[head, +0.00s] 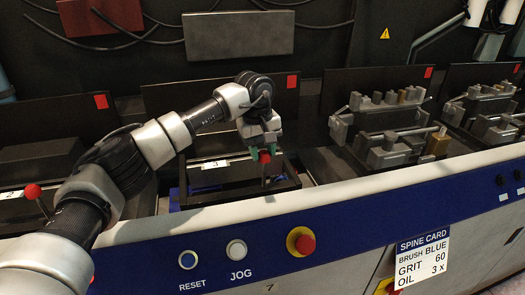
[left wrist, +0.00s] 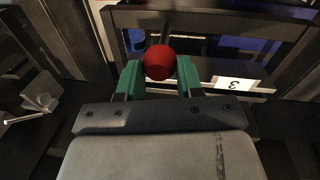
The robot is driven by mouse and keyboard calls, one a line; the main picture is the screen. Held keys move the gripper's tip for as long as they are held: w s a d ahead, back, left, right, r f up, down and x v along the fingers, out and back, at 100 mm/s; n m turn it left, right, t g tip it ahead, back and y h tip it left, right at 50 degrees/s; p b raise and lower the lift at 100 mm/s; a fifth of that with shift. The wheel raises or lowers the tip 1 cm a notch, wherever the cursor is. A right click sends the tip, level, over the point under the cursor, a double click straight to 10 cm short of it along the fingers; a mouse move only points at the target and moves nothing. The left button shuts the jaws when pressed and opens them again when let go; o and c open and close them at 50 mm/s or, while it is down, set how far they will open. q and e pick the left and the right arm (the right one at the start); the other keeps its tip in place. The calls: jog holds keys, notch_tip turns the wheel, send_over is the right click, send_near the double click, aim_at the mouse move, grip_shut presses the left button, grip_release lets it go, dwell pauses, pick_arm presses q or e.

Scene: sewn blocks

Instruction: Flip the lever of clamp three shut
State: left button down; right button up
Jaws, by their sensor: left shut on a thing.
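Clamp three (head: 282,187) is a dark frame with a white label "3" (head: 215,164), which also shows upside down in the left wrist view (left wrist: 230,83). Its lever has a red ball knob (head: 265,157) on a dark stem that stands roughly upright near the frame's right side. My left gripper (head: 262,152) has green fingertips and is shut on the red knob from above. In the left wrist view the knob (left wrist: 160,62) sits between the two fingertips. The lower end of the lever is dark and hard to make out. My right gripper is not in view.
Clamp two's lever with a red knob (head: 33,191) stands at the left, close to my left arm. Grey metal fixtures (head: 390,135) stand to the right. The front panel carries a RESET button (head: 188,260), a JOG button (head: 237,250) and a red stop button (head: 305,243).

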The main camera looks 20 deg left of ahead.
pick_arm(q)
jog(key=shift+w+a+f, duration=0.1)
jog(key=shift+a+f, duration=0.05)
jog(key=shift+a, duration=0.05)
dwell(0.3)
jog(key=c, duration=1)
grip_release()
jog(key=shift+w+f, duration=0.1)
jog(key=shift+o, duration=1.3)
jog(key=shift+w+a+f, duration=0.1)
jog(key=shift+w+f, duration=0.05)
jog(key=shift+w, duration=0.1)
jog(key=shift+s+r, duration=0.1)
jog(key=shift+r, duration=0.65)
notch_tip(320, 180, up, 9)
jog(key=a+b, duration=0.1)
jog(key=shift+s+b, duration=0.2)
jog(key=shift+b, duration=0.15)
